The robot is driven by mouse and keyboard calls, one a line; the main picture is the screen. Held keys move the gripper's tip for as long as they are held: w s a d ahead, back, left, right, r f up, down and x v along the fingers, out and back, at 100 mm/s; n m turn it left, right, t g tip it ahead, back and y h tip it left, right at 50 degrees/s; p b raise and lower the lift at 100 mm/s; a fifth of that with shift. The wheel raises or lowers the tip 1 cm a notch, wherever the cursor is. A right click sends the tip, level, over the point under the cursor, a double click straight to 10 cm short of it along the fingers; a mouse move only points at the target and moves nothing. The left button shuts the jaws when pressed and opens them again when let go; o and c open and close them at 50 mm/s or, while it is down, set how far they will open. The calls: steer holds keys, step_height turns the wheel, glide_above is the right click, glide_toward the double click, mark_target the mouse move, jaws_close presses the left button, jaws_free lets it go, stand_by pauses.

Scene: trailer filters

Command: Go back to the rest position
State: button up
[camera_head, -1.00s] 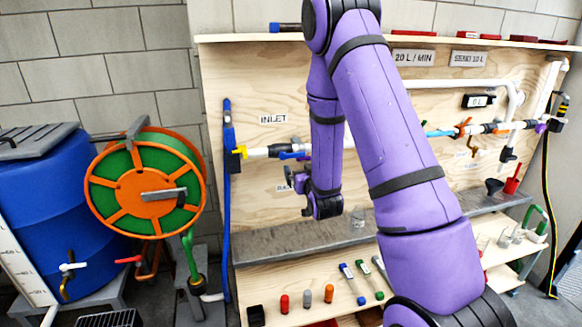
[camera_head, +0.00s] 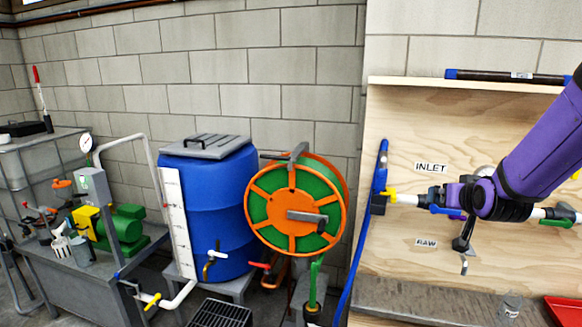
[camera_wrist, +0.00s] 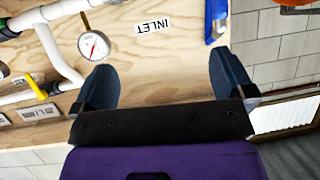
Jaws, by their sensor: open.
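My gripper (camera_wrist: 163,70) is open in the wrist view, with its two dark blue fingers wide apart and nothing between them. Past the fingers are the plywood board (camera_wrist: 170,80), an upside-down INLET label (camera_wrist: 153,25) and a round gauge (camera_wrist: 93,44). In the head view my purple arm comes in from the right edge. Its dark end (camera_head: 456,196) is in front of the board's pipe line, below the INLET label (camera_head: 431,167). The fingers are hard to make out there, and I cannot tell whether they touch the pipe.
Left of the board stand a hose reel (camera_head: 262,207) and a blue barrel (camera_head: 218,215). A green pump (camera_head: 125,222) is on a grey bench at far left. A clear cup (camera_head: 510,305) and a red tray (camera_head: 566,310) are on the ledge below the arm.

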steer(key=s+a+r+g, duration=0.2)
steer(key=s+r, duration=0.1)
steer(key=s, duration=0.7)
steer(key=s+a+r+n+g+y, duration=0.1)
steer(key=s+a+r+g, duration=0.2)
steer(key=s, duration=0.6)
steer(key=s+a+r+n+g+y, duration=0.1)
steer(key=s+a+r+g, duration=0.1)
steer(key=s, duration=0.8)
step_height(320, 180, up, 2)
steer(key=shift+s+a+r, duration=0.1)
steer(key=shift+s+a, duration=0.2)
steer(key=shift+a, duration=0.2)
